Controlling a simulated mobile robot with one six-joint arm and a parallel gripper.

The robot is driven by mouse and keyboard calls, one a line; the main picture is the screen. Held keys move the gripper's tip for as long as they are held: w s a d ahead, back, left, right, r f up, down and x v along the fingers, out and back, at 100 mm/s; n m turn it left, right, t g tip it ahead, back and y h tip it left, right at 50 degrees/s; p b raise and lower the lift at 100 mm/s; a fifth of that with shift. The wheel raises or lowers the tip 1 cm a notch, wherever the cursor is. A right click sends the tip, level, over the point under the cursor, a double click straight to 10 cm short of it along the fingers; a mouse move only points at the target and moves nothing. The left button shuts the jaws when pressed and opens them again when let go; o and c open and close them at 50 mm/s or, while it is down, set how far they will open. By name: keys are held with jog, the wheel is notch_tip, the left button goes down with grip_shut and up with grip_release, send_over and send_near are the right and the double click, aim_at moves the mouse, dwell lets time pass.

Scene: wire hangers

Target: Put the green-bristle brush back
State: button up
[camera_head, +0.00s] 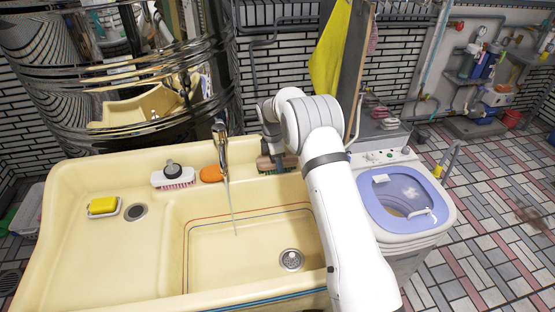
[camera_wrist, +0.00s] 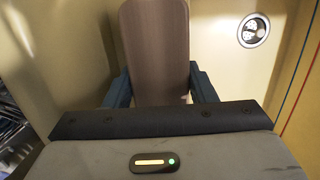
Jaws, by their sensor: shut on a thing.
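The brush has a brown wooden back (camera_wrist: 155,45), and my gripper (camera_wrist: 160,88) is shut on it, with one blue finger on each side. In the head view the brush (camera_head: 265,163) shows as a small brown block under my gripper (camera_head: 274,146), at the back right rim of the cream sink (camera_head: 70,255). Its bristles are hardly visible there, with a hint of green at its lower edge. I cannot tell whether it touches the rim.
A pink-bristle brush (camera_head: 174,178) and an orange oval thing (camera_head: 211,174) lie on the back ledge. The faucet (camera_head: 220,140) is running beside them. A yellow sponge (camera_head: 103,205) sits at left. A washing machine (camera_head: 400,200) stands right of the sink.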

jog(key=shift+f, duration=0.15)
jog(key=o, duration=0.9)
notch_tip(320, 180, up, 12)
jog(key=a+b, duration=0.1)
jog(key=s+d+r+m, duration=0.4)
jog(key=s+d+r, duration=0.1)
jog(key=s+r, duration=0.25)
jog(key=s+d+r+m+t+y, duration=0.1)
jog(key=s+d+r+m, duration=0.2)
jog(key=s, duration=0.3)
jog(key=s+d+r+m, duration=0.3)
jog(key=s+r+m, duration=0.1)
jog(key=s, duration=0.2)
jog(key=s+d+f+m, duration=0.1)
jog(key=s+m, duration=0.2)
jog(key=s, duration=0.4)
jog(key=s+d+f+m+t, duration=0.1)
jog(key=s+d+m, duration=0.1)
jog(key=s, duration=0.6)
jog(key=s+d+f+m, duration=0.1)
jog(key=s+m, duration=0.3)
jog(key=s, duration=0.4)
jog(key=shift+d+f+t, duration=0.3)
jog(key=shift+d, duration=0.1)
